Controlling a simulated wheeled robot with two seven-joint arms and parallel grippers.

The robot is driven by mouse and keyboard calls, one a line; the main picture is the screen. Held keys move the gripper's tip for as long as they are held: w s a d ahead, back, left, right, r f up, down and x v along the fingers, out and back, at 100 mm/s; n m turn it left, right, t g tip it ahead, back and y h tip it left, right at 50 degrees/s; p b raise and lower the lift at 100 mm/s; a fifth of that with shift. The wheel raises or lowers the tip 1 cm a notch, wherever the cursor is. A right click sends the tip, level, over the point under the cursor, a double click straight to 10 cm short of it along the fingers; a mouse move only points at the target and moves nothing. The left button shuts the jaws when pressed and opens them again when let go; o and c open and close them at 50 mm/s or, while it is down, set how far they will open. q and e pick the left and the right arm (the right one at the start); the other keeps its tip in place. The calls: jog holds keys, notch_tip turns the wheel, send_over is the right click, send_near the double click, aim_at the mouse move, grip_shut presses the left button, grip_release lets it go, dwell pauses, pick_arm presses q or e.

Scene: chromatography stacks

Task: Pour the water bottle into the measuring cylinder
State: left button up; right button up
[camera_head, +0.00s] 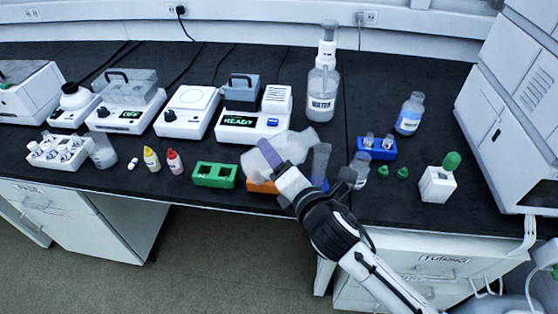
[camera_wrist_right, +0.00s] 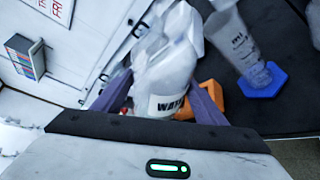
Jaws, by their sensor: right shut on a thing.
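My right gripper (camera_head: 268,156) comes in from the lower right and is shut on a translucent water bottle (camera_head: 292,146). The bottle is held tilted above the bench's front area, its right end close to the top of the measuring cylinder (camera_head: 321,160). In the right wrist view the bottle (camera_wrist_right: 163,72), with part of a "WAT" label showing, is between the purple fingers (camera_wrist_right: 165,100). The clear cylinder (camera_wrist_right: 235,42) stands beside it on a blue hexagonal base (camera_wrist_right: 262,80). I cannot tell whether water is flowing. My left gripper is not in view.
An orange block (camera_head: 262,187) is below the gripper and a green rack (camera_head: 214,175) is left of it. A small beaker (camera_head: 360,170) and a blue rack (camera_head: 376,150) stand right of the cylinder. A wash bottle labelled WATER (camera_head: 322,85) and a READY instrument (camera_head: 240,122) stand behind.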

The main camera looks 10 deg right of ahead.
jog(key=shift+a+r, duration=0.1)
jog(key=shift+r, duration=0.1)
jog(key=shift+r+m+y, duration=0.15)
jog(key=shift+m+y, duration=0.25)
jog(key=shift+m, duration=0.2)
jog(key=shift+a+r+m+t, duration=0.1)
jog(key=shift+r+m+t, duration=0.1)
jog(key=shift+m+t, duration=0.15)
jog(key=shift+r, duration=0.1)
jog(key=shift+r+m, duration=0.1)
jog(key=shift+m, duration=0.15)
jog(key=shift+r+m+y, duration=0.3)
jog(key=shift+r, duration=0.05)
jog(key=shift+r, duration=0.1)
jog(key=shift+r+m, duration=0.35)
jog(key=shift+m, duration=0.15)
